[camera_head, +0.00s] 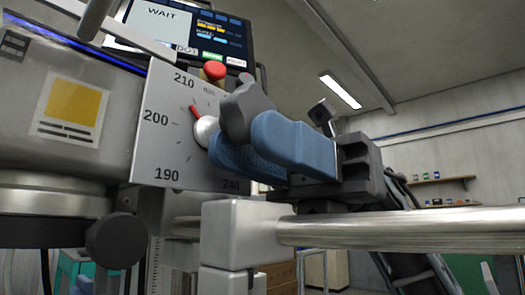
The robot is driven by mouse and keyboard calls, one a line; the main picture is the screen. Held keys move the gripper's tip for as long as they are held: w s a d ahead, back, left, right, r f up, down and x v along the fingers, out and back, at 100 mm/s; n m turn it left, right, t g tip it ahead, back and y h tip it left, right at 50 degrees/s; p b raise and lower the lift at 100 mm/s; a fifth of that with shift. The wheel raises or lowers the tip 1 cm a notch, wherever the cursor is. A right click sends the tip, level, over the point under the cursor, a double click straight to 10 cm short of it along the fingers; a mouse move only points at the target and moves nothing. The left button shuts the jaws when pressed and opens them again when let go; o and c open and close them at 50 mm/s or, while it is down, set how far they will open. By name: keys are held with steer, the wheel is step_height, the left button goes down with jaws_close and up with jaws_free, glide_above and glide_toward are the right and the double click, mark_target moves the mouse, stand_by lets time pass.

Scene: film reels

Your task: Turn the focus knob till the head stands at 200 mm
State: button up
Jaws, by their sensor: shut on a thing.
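The focus dial plate (165,150) is pale grey, with readable marks 190, 200, 210 and 240; other marks are hidden behind the knob and my fingers. Its red pointer (196,111) points up and slightly left, close to the direction of 210 and clockwise of 200. A silver hub (205,131) sits at the pointer's base. The dark grey lobed focus knob (245,105) stands out in front of the dial. My gripper (255,145), with blue fingers, comes from the right and is shut on the knob, covering its lower part.
A screen (165,22) reading WAIT is above, with a red button (214,70) below it. A horizontal metal bar (400,230) and a pale clamp block (240,235) lie just under my gripper. A dark round knob (115,240) is at lower left.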

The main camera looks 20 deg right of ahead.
steer(key=shift+s+d, duration=0.15)
steer(key=shift+s, duration=0.1)
steer(key=o, duration=0.7)
steer(key=shift+o, duration=0.4)
steer(key=shift+w, duration=0.1)
steer(key=v, duration=0.7)
steer(key=shift+d+p, duration=0.4)
steer(key=shift+w, duration=0.15)
steer(key=shift+o, duration=0.5)
